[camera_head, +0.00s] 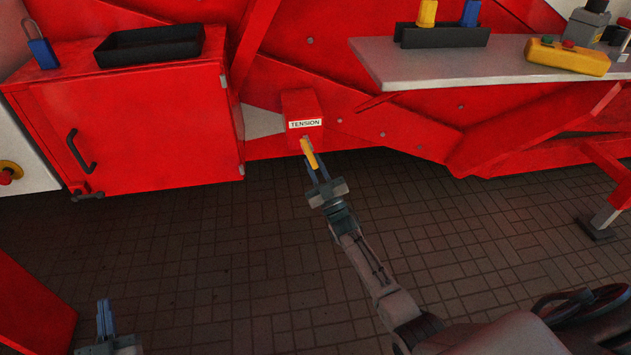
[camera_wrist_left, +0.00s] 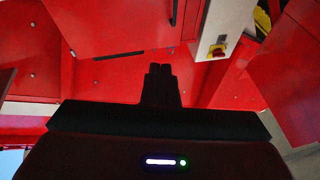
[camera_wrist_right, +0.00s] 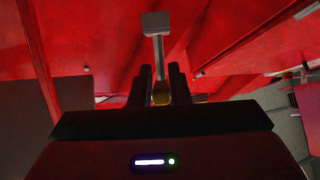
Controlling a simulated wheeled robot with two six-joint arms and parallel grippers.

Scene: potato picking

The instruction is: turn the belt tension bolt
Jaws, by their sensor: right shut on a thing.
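The red tension box (camera_head: 303,108), with a white label reading TENSION, sits on the red machine in the head view. My right gripper (camera_head: 313,168) is shut on the yellow handle of a tool (camera_head: 309,153), just below the box. In the right wrist view the tool's yellow handle (camera_wrist_right: 160,93) is between the fingers, and a grey shaft runs up to a grey block-shaped head (camera_wrist_right: 156,23). The bolt itself is not clearly visible, and I cannot tell whether the tool touches it. My left gripper (camera_head: 105,318) is shut and empty at the lower left, above the floor.
A red cabinet (camera_head: 150,135) with a black handle stands left of the box, with a black tray (camera_head: 150,45) and a blue padlock (camera_head: 42,50) on top. A grey shelf (camera_head: 450,68) juts out at the upper right. The brick floor (camera_head: 240,250) is clear.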

